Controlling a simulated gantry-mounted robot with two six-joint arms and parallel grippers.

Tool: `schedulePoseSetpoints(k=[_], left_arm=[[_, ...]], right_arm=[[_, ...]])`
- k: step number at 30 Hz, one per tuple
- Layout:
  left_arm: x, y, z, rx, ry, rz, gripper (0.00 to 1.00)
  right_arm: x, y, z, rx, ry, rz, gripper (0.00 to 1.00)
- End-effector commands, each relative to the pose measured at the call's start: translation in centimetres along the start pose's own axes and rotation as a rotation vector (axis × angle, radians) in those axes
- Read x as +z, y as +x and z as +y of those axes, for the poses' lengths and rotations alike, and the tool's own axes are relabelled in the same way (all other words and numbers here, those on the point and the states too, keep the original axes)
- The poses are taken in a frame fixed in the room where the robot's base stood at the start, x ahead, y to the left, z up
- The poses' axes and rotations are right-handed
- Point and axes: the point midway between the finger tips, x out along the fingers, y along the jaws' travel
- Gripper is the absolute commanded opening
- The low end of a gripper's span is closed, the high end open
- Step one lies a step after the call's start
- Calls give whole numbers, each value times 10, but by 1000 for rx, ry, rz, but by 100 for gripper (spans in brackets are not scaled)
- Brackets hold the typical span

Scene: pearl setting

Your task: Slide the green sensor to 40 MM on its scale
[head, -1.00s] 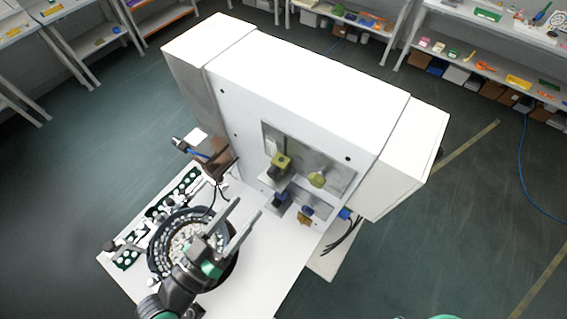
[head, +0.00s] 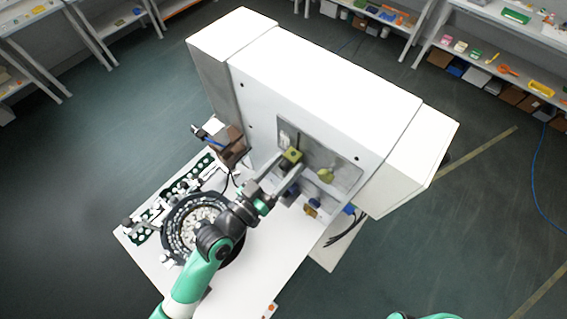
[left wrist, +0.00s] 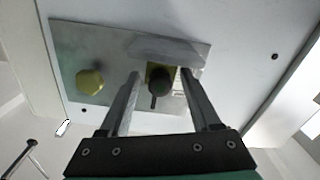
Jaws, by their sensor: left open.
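The sensor is a small olive-yellow block (head: 292,154) with a dark round barrel, mounted on a grey metal plate (head: 312,160) on the white machine's face. In the left wrist view the block (left wrist: 151,70) and its dark, green-centred barrel (left wrist: 160,84) lie between my fingers. My left gripper (head: 282,170) is open, with one finger on each side of the sensor and gaps showing in the left wrist view (left wrist: 162,85). Pale markings beside the block are partly hidden, and I cannot read the scale. My right gripper is not in view.
A yellow-green knob (head: 326,174) sits on the same plate, to the right of the sensor. A round bowl of pale parts (head: 176,232) stands on the white table below my left arm. A brown block with a blue fitting (head: 230,146) is left of the plate.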

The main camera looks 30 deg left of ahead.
Motion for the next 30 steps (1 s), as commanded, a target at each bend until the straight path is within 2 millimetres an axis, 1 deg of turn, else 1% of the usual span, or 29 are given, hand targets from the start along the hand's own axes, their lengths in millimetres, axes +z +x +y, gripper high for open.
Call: schedulePoseSetpoints(k=[4,5,6,15,25,26,30], left_arm=[[0,0,0,0,0,0,64],[0,0,0,0,0,0,60],[0,0,0,0,0,0,53],[0,-1,0,0,-1,0,0],[-2,-1,0,0,-1,0,0],[-4,-1,1,0,-1,0,0],[-25,-1,7,1,-3,1,0]], right_arm=[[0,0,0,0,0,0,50],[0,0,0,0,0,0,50],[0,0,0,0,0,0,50],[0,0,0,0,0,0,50],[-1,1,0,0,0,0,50],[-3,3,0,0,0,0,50],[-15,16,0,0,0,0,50]])
